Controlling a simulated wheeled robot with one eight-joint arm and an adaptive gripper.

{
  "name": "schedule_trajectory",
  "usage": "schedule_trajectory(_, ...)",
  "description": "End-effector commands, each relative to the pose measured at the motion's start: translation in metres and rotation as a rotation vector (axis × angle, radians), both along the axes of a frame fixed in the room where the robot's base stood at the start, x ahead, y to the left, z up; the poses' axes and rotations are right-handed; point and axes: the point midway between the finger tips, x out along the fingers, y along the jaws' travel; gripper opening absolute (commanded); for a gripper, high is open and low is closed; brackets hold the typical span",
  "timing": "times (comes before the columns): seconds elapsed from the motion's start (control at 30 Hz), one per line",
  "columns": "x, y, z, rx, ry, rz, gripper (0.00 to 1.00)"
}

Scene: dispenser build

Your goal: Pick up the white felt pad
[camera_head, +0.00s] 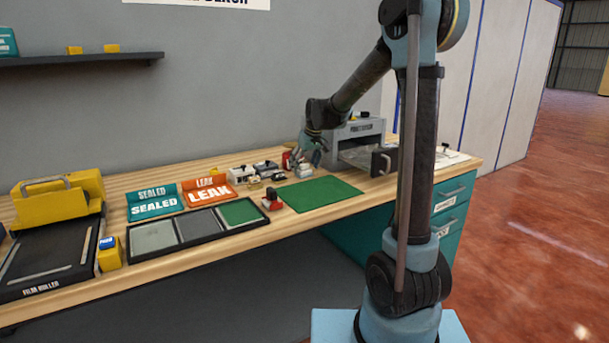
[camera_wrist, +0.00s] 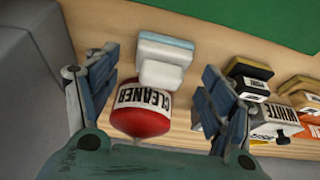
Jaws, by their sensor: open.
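No piece can be told for certain as the white felt pad. A white block (camera_wrist: 277,122) lettered "WHITE" lies at the right in the wrist view, outside my fingers. My gripper (camera_wrist: 165,100) is open, with blue-grey fingers on both sides of a red item (camera_wrist: 140,123) labelled "CLEANER", which has a white part and a pale blue-white block (camera_wrist: 166,48) beyond it. No finger clearly touches it. In the head view my gripper (camera_head: 313,153) is low over the back of the bench, right beside the small red item (camera_head: 287,160).
A dark block with a tan top (camera_wrist: 250,75) and other small pieces lie right of the cleaner in the wrist view. A green mat (camera_head: 320,195) lies clear in front. A grey machine (camera_head: 352,132) stands close by. A black three-section tray (camera_head: 180,247) and signs lie left.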

Motion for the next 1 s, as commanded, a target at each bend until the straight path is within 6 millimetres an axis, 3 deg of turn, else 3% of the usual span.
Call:
schedule_trajectory(0.37,0.0035,0.0025,-0.0104,0.0,0.0,0.0,0.75)
schedule_trajectory(0.4,0.0035,0.0025,-0.0104,0.0,0.0,0.0,0.73)
schedule_trajectory(0.6,0.0035,0.0025,-0.0103,0.0,0.0,0.0,0.29)
schedule_trajectory(1.0,0.0035,0.0024,-0.0065,0.0,0.0,0.0,0.25)
